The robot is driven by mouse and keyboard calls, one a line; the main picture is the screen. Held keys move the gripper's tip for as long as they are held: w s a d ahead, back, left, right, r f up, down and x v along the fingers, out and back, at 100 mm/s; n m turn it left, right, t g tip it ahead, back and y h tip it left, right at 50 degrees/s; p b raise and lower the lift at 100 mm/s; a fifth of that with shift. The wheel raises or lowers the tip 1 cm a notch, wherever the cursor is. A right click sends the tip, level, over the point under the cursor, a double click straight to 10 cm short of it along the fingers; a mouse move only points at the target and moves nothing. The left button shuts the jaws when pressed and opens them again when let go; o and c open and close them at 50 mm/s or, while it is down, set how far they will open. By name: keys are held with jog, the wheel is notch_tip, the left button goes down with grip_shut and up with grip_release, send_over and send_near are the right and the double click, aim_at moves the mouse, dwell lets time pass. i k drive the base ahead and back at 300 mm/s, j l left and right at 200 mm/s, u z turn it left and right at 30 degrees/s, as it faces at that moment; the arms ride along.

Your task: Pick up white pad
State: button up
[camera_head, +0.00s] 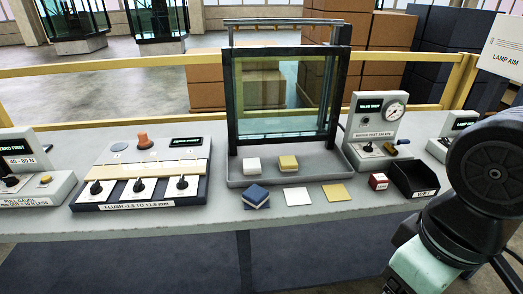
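A small white block (252,165) sits at the front left of the grey tray under the glass frame; it looks like the white pad. A flat white square (298,197) lies on the table in front of the tray, so I cannot tell for sure which of the two is the pad. A yellow block (288,162) sits right of the white block. A flat yellow square (337,192) lies right of the white square. A blue block with a pale layer under it (257,195) sits left of the white square. My arm shows at the right edge; my gripper is not in view.
The glass pane in its dark frame (284,95) stands upright on the grey tray (236,181). A switch panel (140,205) stands left, a gauge box (371,135) right. A red cube (378,181) and black bin (414,180) sit front right.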

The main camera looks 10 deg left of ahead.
aim_at(251, 166)
jog(key=i+j+u, duration=0.2)
jog(key=j, duration=0.15)
jog(key=i+j+u, duration=0.1)
jog(key=j+u, duration=0.15)
jog(key=i+j+u, duration=0.2)
jog(key=j, duration=0.15)
jog(key=i+j+u, duration=0.15)
jog(key=i, duration=0.2)
jog(key=i+j+u, duration=0.2)
jog(key=i+j, duration=0.05)
jog(key=i, duration=0.1)
